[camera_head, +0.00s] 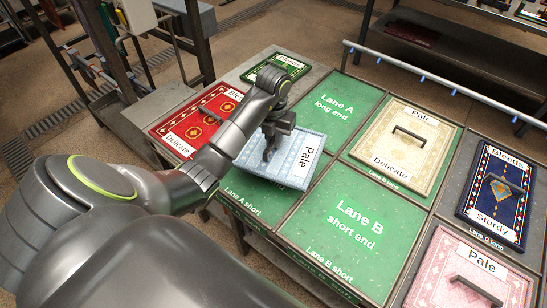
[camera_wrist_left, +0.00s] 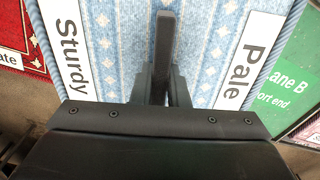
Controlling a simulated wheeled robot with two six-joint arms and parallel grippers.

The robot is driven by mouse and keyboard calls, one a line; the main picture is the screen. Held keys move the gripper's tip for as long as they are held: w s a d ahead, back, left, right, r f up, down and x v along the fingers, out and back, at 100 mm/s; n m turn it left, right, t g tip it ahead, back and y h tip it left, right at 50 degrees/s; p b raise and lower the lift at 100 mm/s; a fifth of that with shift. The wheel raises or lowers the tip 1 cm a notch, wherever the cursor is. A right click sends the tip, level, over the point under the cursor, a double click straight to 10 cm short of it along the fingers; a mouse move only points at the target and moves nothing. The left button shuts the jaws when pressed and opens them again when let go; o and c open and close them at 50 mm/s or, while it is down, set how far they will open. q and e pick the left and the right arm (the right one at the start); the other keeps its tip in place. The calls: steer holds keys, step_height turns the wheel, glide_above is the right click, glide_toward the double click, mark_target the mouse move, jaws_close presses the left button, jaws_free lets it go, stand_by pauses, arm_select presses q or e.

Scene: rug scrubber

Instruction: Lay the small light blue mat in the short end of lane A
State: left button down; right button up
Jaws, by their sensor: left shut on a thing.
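The small light blue mat (camera_head: 296,163) has white labels, "Pale" in the head view and both "Sturdy" and "Pale" in the left wrist view (camera_wrist_left: 208,50). My left gripper (camera_head: 268,152) is shut on the mat's handle, which shows between the fingers in the left wrist view (camera_wrist_left: 163,45). The mat is over the short end of lane A (camera_head: 250,195), covering much of that green panel. I cannot tell whether it touches the panel. The green front strip with "Lane A short" shows below it. My right gripper is not in view.
The lane A long end (camera_head: 335,108) and lane B short end (camera_head: 345,235) are bare green. A red mat (camera_head: 188,125) lies left and a green mat (camera_head: 282,66) behind. A cream mat (camera_head: 400,145), a dark blue mat (camera_head: 497,195) and a pink mat (camera_head: 470,270) lie to the right.

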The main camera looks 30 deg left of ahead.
mark_target(273, 154)
arm_select(q)
steer(key=n, duration=0.3)
steer(key=shift+n, duration=0.4)
steer(key=n, duration=0.3)
steer(key=shift+r+n, duration=0.1)
steer(key=shift+n, duration=0.3)
steer(key=n, duration=0.3)
steer(key=shift+n, duration=0.3)
steer(key=n, duration=0.3)
steer(key=shift+r+n, duration=0.1)
steer(key=shift+n, duration=0.2)
step_height(273, 154, down, 7)
steer(key=b, duration=0.6)
steer(key=shift+b, duration=0.35)
step_height(273, 154, down, 3)
steer(key=shift+f+b, duration=0.1)
steer(key=shift+b, duration=0.9)
